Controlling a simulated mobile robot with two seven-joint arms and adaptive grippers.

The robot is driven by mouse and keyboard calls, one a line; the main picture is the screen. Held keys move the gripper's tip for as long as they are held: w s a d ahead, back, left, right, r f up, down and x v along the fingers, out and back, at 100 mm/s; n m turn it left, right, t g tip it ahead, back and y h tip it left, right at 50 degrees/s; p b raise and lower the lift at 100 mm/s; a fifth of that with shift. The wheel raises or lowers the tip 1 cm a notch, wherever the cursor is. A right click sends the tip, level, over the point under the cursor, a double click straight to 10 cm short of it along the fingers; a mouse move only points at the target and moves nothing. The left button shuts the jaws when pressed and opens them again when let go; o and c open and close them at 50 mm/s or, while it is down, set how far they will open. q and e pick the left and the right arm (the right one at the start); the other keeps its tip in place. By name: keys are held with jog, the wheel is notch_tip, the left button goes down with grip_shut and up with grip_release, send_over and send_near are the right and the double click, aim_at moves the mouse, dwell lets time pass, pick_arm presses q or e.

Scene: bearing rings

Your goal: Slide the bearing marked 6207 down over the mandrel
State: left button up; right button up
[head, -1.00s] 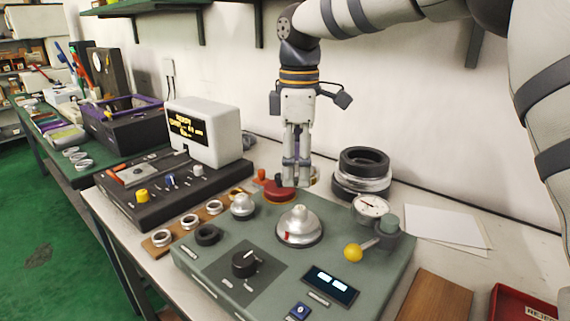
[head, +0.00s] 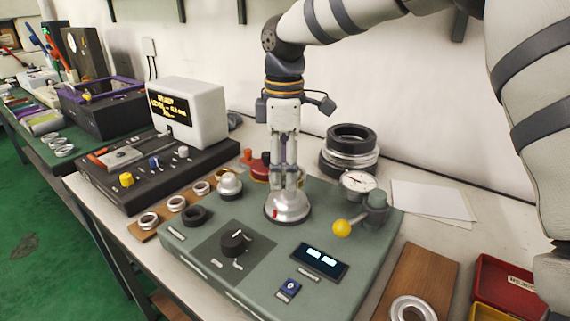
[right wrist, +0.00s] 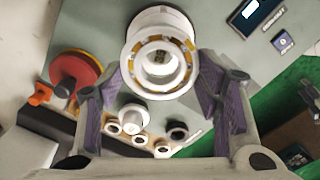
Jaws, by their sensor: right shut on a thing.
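My right gripper (head: 287,184) is shut on a bearing (right wrist: 135,78), a pale ring with an orange-brown cage seen between the fingers in the right wrist view. No marking on it is readable. The mandrel's round silver base (head: 288,210) sits on the green-grey device, directly below the fingertips. My fingers hide most of the post in the head view. In the right wrist view the mandrel (right wrist: 160,66) shows through the bearing's bore, roughly centred. I cannot tell whether its tip is inside the bore. My left gripper is not in view.
The device (head: 200,262) carries a dial gauge (head: 358,183), a yellow-ball lever (head: 342,228), a silver knob-like part (head: 229,185) and a black ring (head: 194,216). Several rings lie on a wooden strip at left. Another ring (head: 398,309) lies on a board near a red tray (head: 506,278).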

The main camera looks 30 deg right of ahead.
jog(key=shift+f, duration=0.55)
dwell(1.1)
jog(key=shift+f, duration=0.6)
jog(key=shift+f, duration=0.1)
dwell(0.3)
jog(key=shift+f, duration=0.35)
jog(key=o, duration=1.6)
jog(key=shift+c, duration=0.2)
jog(key=shift+f, duration=0.1)
